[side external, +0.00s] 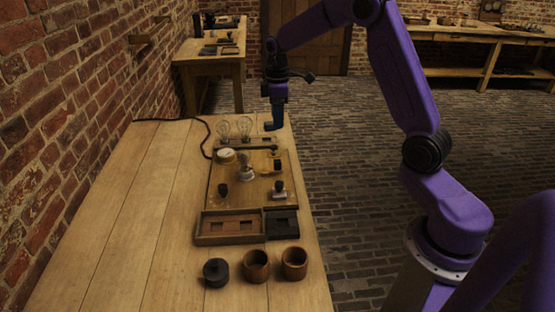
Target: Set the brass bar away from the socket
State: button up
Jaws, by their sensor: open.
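My gripper (273,125) hangs at the far right corner of the wooden table, near the right end of a dark strip (240,144) behind the board. It is small in view and its fingers look empty. The wooden board (209,191) lies on the table in front of it. A pale socket-like fitting (245,173) stands near the middle of the board. Several dark knob-like parts stand on the board, one (277,165) right of the fitting. I cannot make out the brass bar for certain at this size.
Two clear bulbs (246,127) stand at the back of the dark strip. A round white-topped part (226,156) sits at the board's back left. A brown tray (198,228) and a black jar (216,272) beside two brown jars are in front. The table's left is clear.

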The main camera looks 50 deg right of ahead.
aim_at(278, 161)
notch_tip(278, 161, down, 16)
dwell(0.5)
jog(key=shift+c, duration=0.3)
